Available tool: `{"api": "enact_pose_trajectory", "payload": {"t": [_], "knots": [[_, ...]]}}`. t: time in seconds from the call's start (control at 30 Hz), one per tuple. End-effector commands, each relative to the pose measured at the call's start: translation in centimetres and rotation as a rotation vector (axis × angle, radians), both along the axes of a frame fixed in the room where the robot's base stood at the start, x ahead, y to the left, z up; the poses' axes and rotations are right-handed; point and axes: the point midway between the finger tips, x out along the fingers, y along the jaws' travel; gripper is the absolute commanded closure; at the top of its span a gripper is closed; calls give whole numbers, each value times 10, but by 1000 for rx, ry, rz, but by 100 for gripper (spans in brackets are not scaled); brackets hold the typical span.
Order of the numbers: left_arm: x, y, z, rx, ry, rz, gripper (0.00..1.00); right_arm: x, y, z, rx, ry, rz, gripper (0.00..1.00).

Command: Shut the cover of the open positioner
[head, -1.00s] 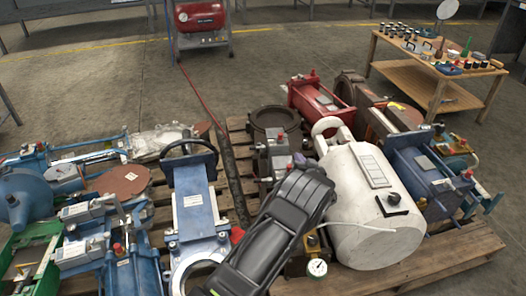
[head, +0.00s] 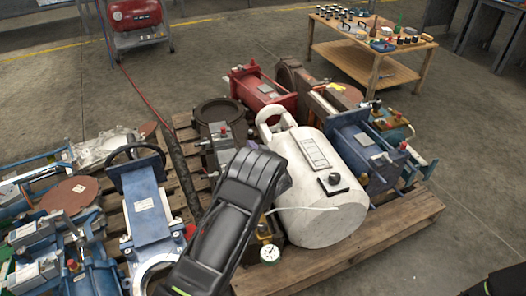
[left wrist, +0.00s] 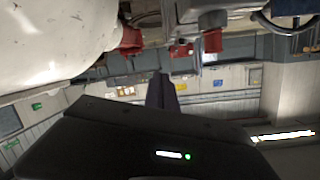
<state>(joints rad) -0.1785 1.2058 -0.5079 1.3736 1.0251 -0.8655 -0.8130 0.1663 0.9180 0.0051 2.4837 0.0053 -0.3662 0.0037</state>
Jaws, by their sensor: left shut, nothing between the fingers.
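Grey boxes that look like positioners sit on the blue actuators at the left (head: 35,272), and another grey box (head: 222,147) stands beside the white tank. I cannot make out which one has an open cover. My left arm reaches up over the pallet, its dark end just left of the white tank (head: 325,205). In the left wrist view, my left gripper's narrow dark fingers (left wrist: 161,92) are shut and empty, and the white tank (left wrist: 55,40) and red fittings (left wrist: 131,40) show above them.
A wooden pallet (head: 405,222) carries blue, red and rusty valve actuators packed closely together. A pressure gauge (head: 269,253) hangs at the white tank's near side. A wooden table (head: 365,62) with small parts stands behind, and a red compressor (head: 135,14) at the back left.

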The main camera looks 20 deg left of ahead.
Motion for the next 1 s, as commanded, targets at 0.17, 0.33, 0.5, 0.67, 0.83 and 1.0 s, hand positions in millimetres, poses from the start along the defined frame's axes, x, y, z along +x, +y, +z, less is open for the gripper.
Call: {"api": "enact_pose_trajectory", "payload": {"t": [0.17,0.33,0.5,0.67,0.83,1.0], "knots": [[-23,-28,11,0,1,-2,100,-2,1,16,2,3,5,62],[-40,-46,14,0,0,-1,100,-4,3,22,5,7,9,62],[-46,-52,15,1,-1,1,100,-5,4,23,6,8,11,62],[-46,-52,14,1,-1,1,100,-5,4,22,6,9,11,62],[-46,-52,15,1,-1,1,100,-5,4,22,6,8,11,62],[-46,-51,14,1,-1,1,100,-5,4,22,6,8,11,62]]}}
